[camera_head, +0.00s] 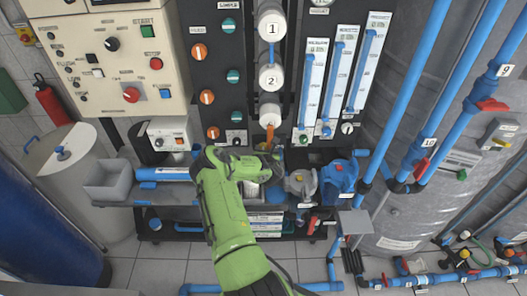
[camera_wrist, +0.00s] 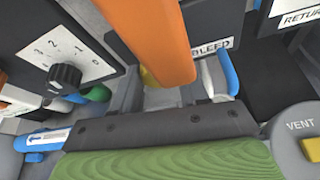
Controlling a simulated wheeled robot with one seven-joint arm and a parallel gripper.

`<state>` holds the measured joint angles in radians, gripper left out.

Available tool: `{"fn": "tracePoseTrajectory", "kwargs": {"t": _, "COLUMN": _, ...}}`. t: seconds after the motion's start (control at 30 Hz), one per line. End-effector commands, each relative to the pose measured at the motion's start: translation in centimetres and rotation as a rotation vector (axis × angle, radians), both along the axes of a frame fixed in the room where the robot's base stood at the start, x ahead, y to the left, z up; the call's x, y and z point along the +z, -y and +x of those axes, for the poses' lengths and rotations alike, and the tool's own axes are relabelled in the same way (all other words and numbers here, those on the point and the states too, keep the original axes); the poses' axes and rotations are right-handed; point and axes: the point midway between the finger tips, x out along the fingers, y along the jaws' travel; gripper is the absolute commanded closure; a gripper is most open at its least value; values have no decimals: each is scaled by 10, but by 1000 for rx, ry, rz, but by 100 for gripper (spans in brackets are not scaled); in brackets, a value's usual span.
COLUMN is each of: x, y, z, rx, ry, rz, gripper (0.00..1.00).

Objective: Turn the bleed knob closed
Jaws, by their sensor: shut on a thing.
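The BLEED label (camera_wrist: 212,46) shows in the wrist view, just right of a large orange bar. A small yellow part (camera_wrist: 148,78), which looks like the bleed knob, shows under the bar's lower end and is mostly hidden. My gripper (camera_wrist: 165,92) is closed around this spot, with grey finger parts on both sides. In the head view my gripper (camera_head: 270,157) is below the lowest white filter housing, at the orange piece (camera_head: 270,136). The knob's turn angle cannot be made out.
A black dial (camera_wrist: 65,77) with a number scale is left in the wrist view; a VENT part with a yellow tab (camera_wrist: 311,149) is lower right. In the head view, flow meters (camera_head: 339,75) stand above right and a blue pump (camera_head: 339,178) sits right of my gripper.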

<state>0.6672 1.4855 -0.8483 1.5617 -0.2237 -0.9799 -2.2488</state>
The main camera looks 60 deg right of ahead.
Motion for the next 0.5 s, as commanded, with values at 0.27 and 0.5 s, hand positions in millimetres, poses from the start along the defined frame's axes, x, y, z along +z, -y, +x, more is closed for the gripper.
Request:
{"fn": "tracePoseTrajectory", "kwargs": {"t": 0.27, "x": 1, "y": 0, "z": 0, "rx": 2, "ry": 62, "rz": 34, "gripper": 87}}
{"fn": "tracePoseTrajectory", "kwargs": {"t": 0.5, "x": 1, "y": 0, "z": -2, "rx": 2, "ry": 202, "rz": 107, "gripper": 87}}
